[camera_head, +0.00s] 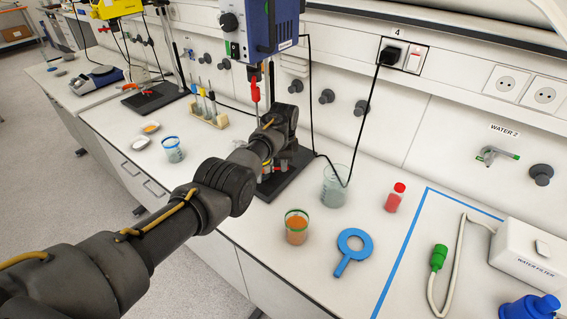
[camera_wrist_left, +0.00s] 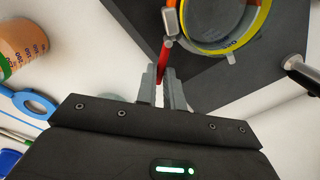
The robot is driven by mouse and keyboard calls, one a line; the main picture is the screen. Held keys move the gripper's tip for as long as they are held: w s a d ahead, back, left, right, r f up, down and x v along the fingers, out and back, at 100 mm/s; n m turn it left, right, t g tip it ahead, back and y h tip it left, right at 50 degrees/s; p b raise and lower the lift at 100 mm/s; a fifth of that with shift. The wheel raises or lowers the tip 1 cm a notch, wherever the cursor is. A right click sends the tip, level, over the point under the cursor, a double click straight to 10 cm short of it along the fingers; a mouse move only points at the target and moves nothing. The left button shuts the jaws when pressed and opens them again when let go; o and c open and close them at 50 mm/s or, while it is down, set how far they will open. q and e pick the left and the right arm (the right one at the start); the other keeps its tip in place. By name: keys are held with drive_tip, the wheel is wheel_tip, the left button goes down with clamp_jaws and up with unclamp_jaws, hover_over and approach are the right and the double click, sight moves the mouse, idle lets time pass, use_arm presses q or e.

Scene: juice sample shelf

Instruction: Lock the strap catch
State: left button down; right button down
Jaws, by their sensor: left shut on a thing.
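In the left wrist view, my left gripper (camera_wrist_left: 161,82) is shut on a red lever (camera_wrist_left: 165,60), which looks like the strap catch. The lever's upper end meets a small metal and orange piece (camera_wrist_left: 171,20) beside a round vessel with a yellow rim (camera_wrist_left: 262,25). Whether the catch is locked I cannot tell. In the head view, my left arm reaches over the black stand base (camera_head: 290,182) and hides most of the vessel and the gripper's tips. My right gripper is in neither view.
A blue stirrer unit (camera_head: 265,25) hangs above the base. A glass beaker (camera_head: 335,187), an orange-filled beaker (camera_head: 297,228), a red-capped bottle (camera_head: 396,198) and a blue ring tool (camera_head: 353,248) stand or lie to the right. A black cable (camera_head: 366,120) loops near the glass beaker.

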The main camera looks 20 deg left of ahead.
use_arm(q)
drive_tip(key=shift+w, duration=0.1)
drive_tip(key=n+b, duration=0.2)
drive_tip(key=shift+w+a+f+n+b, duration=0.2)
drive_tip(key=shift+w+n+b, duration=0.1)
drive_tip(key=shift+w+n, duration=0.1)
drive_tip(key=shift+w+a+n+b, duration=0.15)
drive_tip(key=shift+n+b, duration=0.45)
drive_tip(key=shift+w+a+n+b, duration=0.1)
drive_tip(key=shift+w+n+b, duration=0.05)
drive_tip(key=shift+n+b, duration=0.45)
drive_tip(key=shift+w+a+n+b, duration=0.2)
drive_tip(key=shift+a+n+b, duration=0.05)
drive_tip(key=shift+n+b, duration=0.8)
drive_tip(key=shift+w+a+r+n+b, duration=0.1)
drive_tip(key=shift+a+r+n+b, duration=0.1)
drive_tip(key=shift+n+b, duration=0.55)
drive_tip(key=c, duration=1.5)
unclamp_jaws()
